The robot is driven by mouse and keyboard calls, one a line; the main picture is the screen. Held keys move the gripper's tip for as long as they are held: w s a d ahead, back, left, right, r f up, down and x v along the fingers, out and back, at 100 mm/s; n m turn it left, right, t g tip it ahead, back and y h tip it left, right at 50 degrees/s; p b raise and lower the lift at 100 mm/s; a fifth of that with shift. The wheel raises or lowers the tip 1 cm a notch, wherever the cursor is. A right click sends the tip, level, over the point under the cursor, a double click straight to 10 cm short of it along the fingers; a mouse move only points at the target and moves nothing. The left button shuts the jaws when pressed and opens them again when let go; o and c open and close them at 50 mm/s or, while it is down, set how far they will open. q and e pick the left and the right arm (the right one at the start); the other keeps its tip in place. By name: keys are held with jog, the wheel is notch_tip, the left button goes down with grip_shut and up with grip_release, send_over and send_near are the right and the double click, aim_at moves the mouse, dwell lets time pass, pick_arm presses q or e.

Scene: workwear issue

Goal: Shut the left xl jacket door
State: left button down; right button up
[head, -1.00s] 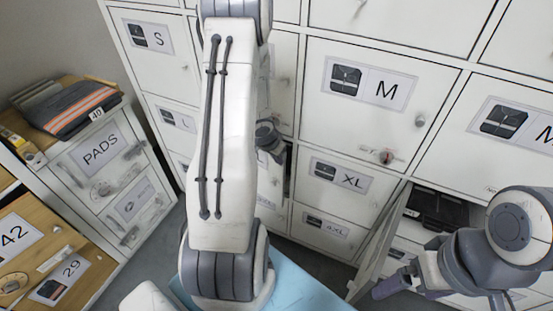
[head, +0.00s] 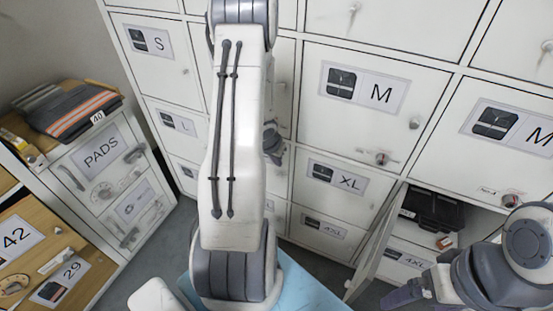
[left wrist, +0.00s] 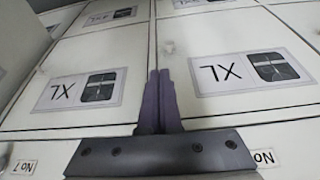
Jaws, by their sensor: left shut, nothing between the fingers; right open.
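The left XL jacket door (left wrist: 225,115) shows upside down at the right of the left wrist view, its label (left wrist: 250,72) bearing a dark jacket picture. It looks flush with the neighbouring XL door (left wrist: 40,120). My left gripper (left wrist: 158,85) is shut and empty, its fingers in front of the seam between these doors; I cannot tell whether they touch. In the head view the left gripper's wrist (head: 271,143) shows beside my arm, which hides most of the left door; the neighbouring XL door (head: 335,205) is clear. My right gripper (head: 398,300) is open at lower right.
Right of the neighbouring XL door, another door (head: 375,250) stands swung open, near my right gripper. Its compartment holds a dark case (head: 432,208). A PADS cabinet (head: 105,160) and wooden drawers (head: 45,250) stand at the left. Grey floor shows between.

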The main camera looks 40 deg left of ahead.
pick_arm(q)
jog(key=d+p+v, duration=0.1)
jog(key=p+v, duration=0.5)
jog(key=v, duration=0.4)
jog(key=shift+s, duration=0.45)
